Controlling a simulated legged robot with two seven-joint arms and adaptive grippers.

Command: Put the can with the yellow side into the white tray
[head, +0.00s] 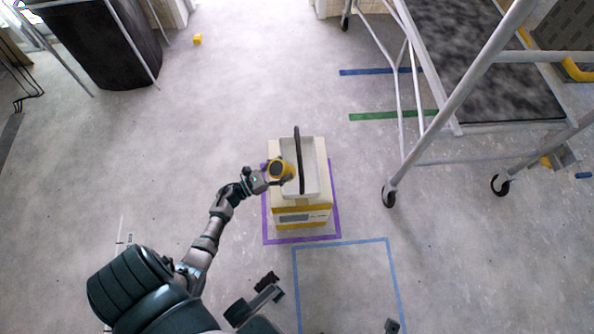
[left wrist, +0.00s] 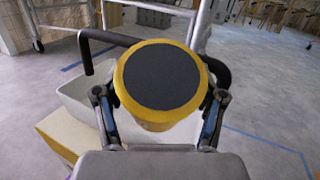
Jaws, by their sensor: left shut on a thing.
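The can with the yellow side (head: 288,175) has a dark round end and is held in my left gripper (head: 281,173). In the left wrist view the can (left wrist: 160,77) sits between both fingers, its dark end facing the camera. The white tray (head: 312,182) has a tall black handle across it and stands on a cream and yellow box. In the head view the can overlaps the tray's left side; its height above the tray is hard to tell. The tray also shows behind the can in the left wrist view (left wrist: 72,92).
The box (head: 303,218) stands inside a purple floor outline. A blue outline (head: 345,243) lies nearer me. A wheeled metal scaffold (head: 470,95) stands on the right, and a small yellow block (head: 197,39) lies far left. The floor left of the box is clear.

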